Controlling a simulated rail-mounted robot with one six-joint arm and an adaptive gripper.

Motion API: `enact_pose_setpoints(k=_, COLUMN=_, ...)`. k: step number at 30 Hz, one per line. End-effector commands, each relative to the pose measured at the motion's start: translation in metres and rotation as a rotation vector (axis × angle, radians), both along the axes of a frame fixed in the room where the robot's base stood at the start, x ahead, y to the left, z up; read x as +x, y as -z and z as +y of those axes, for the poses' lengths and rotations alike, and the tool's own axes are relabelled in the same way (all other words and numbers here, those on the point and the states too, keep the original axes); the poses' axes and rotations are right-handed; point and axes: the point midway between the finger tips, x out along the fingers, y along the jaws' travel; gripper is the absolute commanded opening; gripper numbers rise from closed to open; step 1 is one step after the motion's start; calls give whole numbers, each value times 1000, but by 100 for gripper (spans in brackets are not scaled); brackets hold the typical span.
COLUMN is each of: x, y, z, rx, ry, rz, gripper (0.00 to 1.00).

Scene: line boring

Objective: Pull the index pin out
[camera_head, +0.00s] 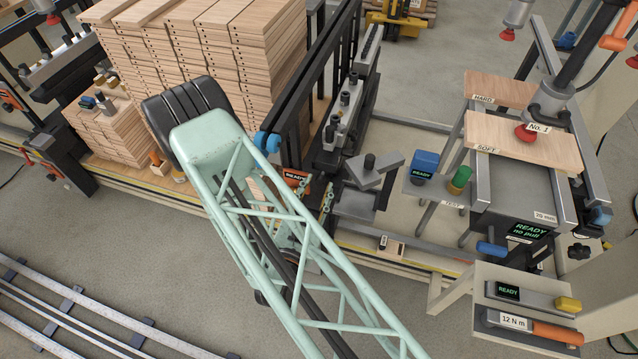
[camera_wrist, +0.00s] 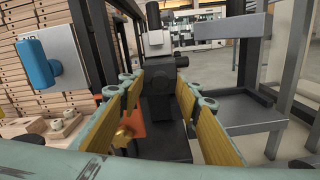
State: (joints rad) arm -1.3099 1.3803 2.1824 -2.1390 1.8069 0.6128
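My gripper (camera_head: 314,193) is partly hidden behind my pale green arm in the camera_head view. In the camera_wrist view my gripper (camera_wrist: 160,92) is open, its yellow-padded fingers spread with nothing visibly held. A dark machine part with a black round knob (camera_wrist: 182,61) stands beyond the fingers, in line with the gap. A brass-coloured knob (camera_wrist: 122,137) shows low at the left finger, by an orange plate (camera_wrist: 137,129). I cannot tell for sure which of these is the index pin.
A blue handle (camera_wrist: 37,65) on a pale plate is at the left in the wrist view. Stacked wooden boards (camera_head: 230,40) stand behind my arm. Dark upright rails (camera_head: 310,90) rise close by. A test bench (camera_head: 520,195) is at the right. Open floor lies in front.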

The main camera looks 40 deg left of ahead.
Motion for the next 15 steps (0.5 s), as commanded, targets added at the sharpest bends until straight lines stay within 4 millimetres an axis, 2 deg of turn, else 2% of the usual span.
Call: enact_pose_setpoints(k=15, x=-49, y=0, z=-17, rx=-1, ry=-2, rz=0, gripper=31)
